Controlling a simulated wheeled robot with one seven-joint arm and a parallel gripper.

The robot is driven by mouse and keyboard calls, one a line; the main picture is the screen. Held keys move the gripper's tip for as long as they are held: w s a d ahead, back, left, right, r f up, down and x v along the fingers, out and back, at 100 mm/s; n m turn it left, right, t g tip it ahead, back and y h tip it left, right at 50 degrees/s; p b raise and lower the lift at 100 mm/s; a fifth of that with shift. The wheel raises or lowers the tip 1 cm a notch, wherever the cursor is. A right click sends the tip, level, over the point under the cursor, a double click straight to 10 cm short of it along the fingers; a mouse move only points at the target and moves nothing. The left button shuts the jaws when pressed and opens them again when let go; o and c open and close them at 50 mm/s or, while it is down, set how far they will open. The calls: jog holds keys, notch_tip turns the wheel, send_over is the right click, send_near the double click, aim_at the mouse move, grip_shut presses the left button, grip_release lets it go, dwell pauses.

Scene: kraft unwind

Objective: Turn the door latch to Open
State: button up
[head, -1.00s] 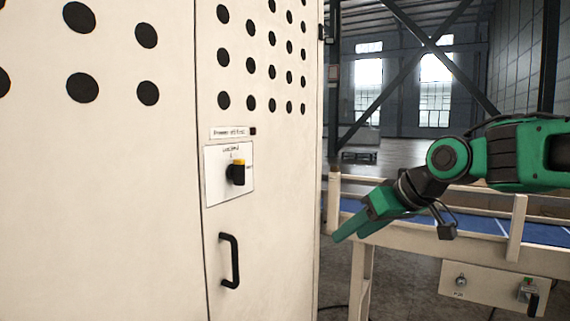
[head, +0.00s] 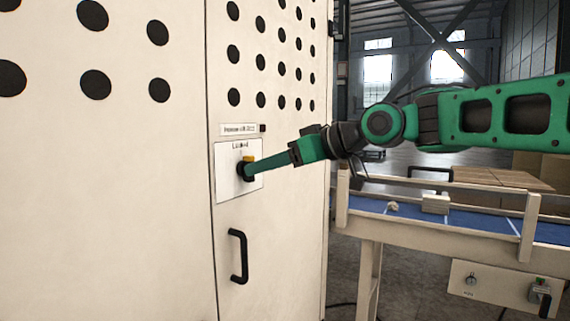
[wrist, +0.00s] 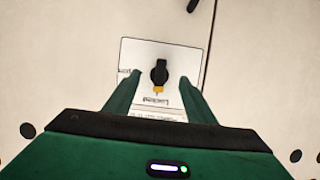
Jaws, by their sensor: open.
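The door latch is a black rotary knob with a yellow mark (wrist: 159,72) on a white label plate (wrist: 180,52) on the cream cabinet door. In the head view the knob (head: 245,171) is partly hidden by my fingers, and the word above it reads "Locked". The yellow mark points toward that word. My green gripper (head: 252,169) reaches in from the right, its fingertips at the plate. In the wrist view my gripper (wrist: 162,75) is open, with one finger on each side of the knob and gaps showing between them.
A black door handle (head: 238,256) is below the plate, and a small label strip (head: 238,129) is above it. A conveyor with a blue belt (head: 470,222) stands to the right. A control panel (head: 500,290) with a switch is on its side.

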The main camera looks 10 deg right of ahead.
jog(key=shift+x, duration=2.25)
jog(key=c, duration=1.1)
jog(key=m+g+y, duration=0.1)
jog(key=m, duration=0.2)
jog(key=m+g+y, duration=0.1)
jog(key=m+y, duration=0.1)
jog(key=m, duration=0.1)
jog(key=shift+m+g, duration=0.3)
